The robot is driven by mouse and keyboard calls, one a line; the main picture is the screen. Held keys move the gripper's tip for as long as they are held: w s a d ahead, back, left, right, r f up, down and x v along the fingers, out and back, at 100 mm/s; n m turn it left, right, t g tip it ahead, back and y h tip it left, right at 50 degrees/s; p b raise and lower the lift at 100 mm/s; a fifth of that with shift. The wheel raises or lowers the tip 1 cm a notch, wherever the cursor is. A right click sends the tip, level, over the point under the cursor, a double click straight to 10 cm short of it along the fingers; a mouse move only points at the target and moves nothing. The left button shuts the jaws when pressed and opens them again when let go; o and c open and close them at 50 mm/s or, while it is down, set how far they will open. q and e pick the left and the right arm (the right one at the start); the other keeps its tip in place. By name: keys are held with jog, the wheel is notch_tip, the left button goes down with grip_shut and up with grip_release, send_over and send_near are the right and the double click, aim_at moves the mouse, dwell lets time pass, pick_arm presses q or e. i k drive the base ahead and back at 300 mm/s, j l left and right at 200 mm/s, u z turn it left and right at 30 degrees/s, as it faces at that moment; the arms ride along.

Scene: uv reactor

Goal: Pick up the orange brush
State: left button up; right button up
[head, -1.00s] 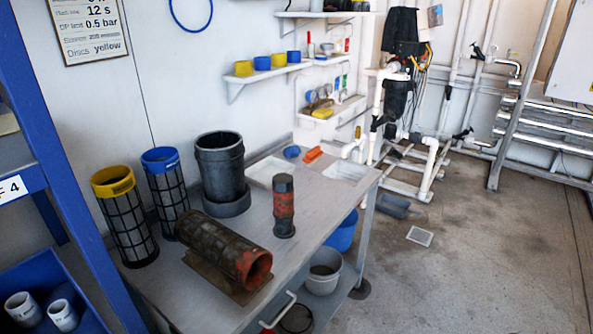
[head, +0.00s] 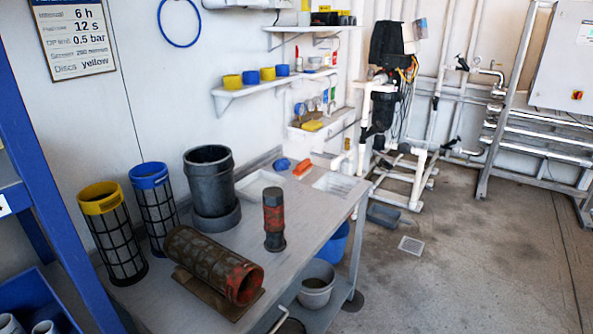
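The orange brush (head: 303,167) is a small orange block shape at the far end of the grey workbench (head: 225,288), between two pale recessed basins. A small blue round item (head: 282,164) sits just left of it. The brush is small in this view, and its bristles cannot be made out. Neither of my grippers shows in the head view.
A black-and-red cylinder (head: 274,220) stands mid-bench. A dirty screen cylinder (head: 212,262) lies in front. A dark grey pot (head: 211,185) and yellow-topped (head: 112,235) and blue-topped (head: 155,205) screens stand left. Blue rack post (head: 50,190) is at left.

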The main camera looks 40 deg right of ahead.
aim_at(303, 168)
jog(key=l+u, duration=0.8)
jog(key=l, duration=0.85)
jog(key=l+u, duration=0.15)
jog(key=l, duration=0.5)
jog(key=k+l, duration=0.15)
jog(key=l, duration=0.45)
jog(key=l+u, duration=0.15)
jog(key=l, duration=0.45)
jog(key=k, duration=0.05)
